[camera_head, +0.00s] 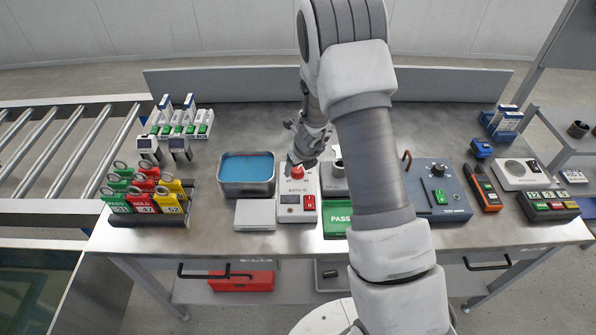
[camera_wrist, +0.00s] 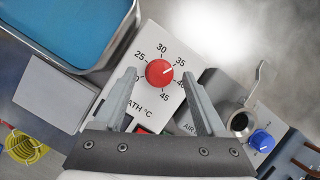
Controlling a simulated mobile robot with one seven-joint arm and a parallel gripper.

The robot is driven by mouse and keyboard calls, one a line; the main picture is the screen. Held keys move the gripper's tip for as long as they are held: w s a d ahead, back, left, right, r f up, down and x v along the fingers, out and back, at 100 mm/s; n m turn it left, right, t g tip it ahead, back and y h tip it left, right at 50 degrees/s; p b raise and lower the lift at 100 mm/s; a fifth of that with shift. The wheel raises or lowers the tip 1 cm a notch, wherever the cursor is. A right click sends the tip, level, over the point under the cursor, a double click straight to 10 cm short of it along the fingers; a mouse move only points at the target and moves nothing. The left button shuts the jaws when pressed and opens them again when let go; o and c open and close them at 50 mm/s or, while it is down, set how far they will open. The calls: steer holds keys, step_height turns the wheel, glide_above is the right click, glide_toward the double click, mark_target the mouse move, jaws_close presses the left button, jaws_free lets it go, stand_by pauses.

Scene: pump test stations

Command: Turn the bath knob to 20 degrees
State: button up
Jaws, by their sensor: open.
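The red bath knob (camera_wrist: 159,72) sits on the white bath control box (camera_head: 312,214), marked "BATH °C". Its dial shows numbers from 25 to 45 in the wrist view; any 20 mark is not legible. The knob's white line points to the upper right, near 35. The knob also shows in the head view (camera_head: 297,172), just below my gripper (camera_head: 300,160). In the wrist view my gripper (camera_wrist: 159,76) is open, with one finger on each side of the knob and visible gaps between. Contact cannot be seen.
A blue-filled bath (camera_head: 247,171) stands left of the box, with a grey block (camera_head: 255,214) in front of it. A valve lever (camera_wrist: 263,78) and a blue knob (camera_wrist: 262,140) lie to the right. A tag rack (camera_head: 147,218) stands far left.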

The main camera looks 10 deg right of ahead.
steer(key=shift+w+f, duration=0.25)
steer(key=shift+f, duration=0.3)
jaws_close()
